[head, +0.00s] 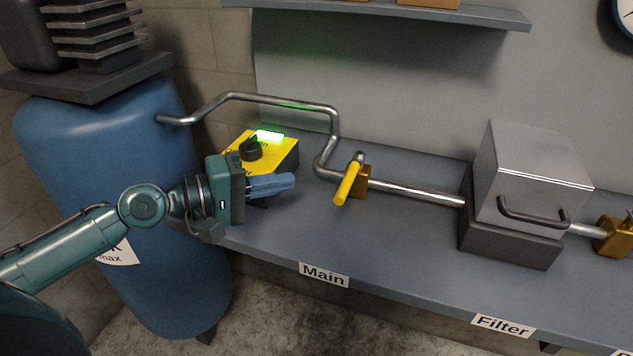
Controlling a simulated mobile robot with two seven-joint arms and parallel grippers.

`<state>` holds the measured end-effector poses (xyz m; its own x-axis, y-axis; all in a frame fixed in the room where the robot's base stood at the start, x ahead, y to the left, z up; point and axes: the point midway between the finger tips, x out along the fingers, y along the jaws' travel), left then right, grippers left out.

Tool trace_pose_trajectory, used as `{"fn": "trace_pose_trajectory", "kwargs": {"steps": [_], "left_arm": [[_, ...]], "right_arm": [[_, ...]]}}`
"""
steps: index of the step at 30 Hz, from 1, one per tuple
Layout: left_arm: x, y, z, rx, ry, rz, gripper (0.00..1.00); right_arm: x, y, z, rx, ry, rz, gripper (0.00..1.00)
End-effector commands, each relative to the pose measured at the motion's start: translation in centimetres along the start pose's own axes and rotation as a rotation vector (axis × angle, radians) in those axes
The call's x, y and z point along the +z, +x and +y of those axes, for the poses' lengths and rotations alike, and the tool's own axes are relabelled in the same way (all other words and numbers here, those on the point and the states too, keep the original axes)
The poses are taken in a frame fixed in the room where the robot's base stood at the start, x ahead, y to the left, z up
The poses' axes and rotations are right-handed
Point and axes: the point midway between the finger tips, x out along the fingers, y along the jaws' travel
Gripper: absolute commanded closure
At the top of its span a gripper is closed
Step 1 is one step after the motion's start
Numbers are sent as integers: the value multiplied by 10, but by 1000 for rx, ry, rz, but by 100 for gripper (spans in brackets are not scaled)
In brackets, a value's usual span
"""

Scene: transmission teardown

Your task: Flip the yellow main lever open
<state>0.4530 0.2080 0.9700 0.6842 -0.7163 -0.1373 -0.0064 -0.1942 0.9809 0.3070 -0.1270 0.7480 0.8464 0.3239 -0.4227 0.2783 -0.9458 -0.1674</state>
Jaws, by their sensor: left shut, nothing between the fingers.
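The yellow main lever (347,184) sits on a brass valve body (362,181) on the steel pipe, above the "Main" label (324,274). The lever sticks out toward the front of the bench, across the pipe's run. My left gripper (292,182) is to the left of the lever with its blue fingers shut and empty, pointing right. A gap shows between the fingertips and the lever. My right gripper is not in view.
A yellow switch box (262,153) with a black knob and lit green lamp stands behind my left gripper. A blue tank (95,160) is at left. A metal filter box (528,180) with a handle stands right. A shelf (440,14) hangs above. Bench front is clear.

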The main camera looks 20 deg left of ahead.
Motion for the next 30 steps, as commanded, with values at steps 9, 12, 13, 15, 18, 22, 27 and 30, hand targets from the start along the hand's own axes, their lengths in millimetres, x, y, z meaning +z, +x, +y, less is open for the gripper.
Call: {"fn": "trace_pose_trajectory", "kwargs": {"steps": [9,12,13,15,18,22,27,30], "left_arm": [[13,43,5,2,-2,-4,100],[21,50,3,2,-3,-3,100],[23,52,3,2,-2,-3,100],[26,55,2,1,-2,-2,100],[28,58,1,0,-1,-2,100],[29,59,0,-1,0,-2,100],[29,59,0,-1,0,-2,100],[29,58,0,-1,0,-1,100]], "right_arm": [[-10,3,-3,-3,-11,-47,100],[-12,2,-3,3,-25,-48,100],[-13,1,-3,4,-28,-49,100],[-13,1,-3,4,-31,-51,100],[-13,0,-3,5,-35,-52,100],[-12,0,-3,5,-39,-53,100],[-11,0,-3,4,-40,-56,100],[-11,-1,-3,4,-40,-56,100]]}}
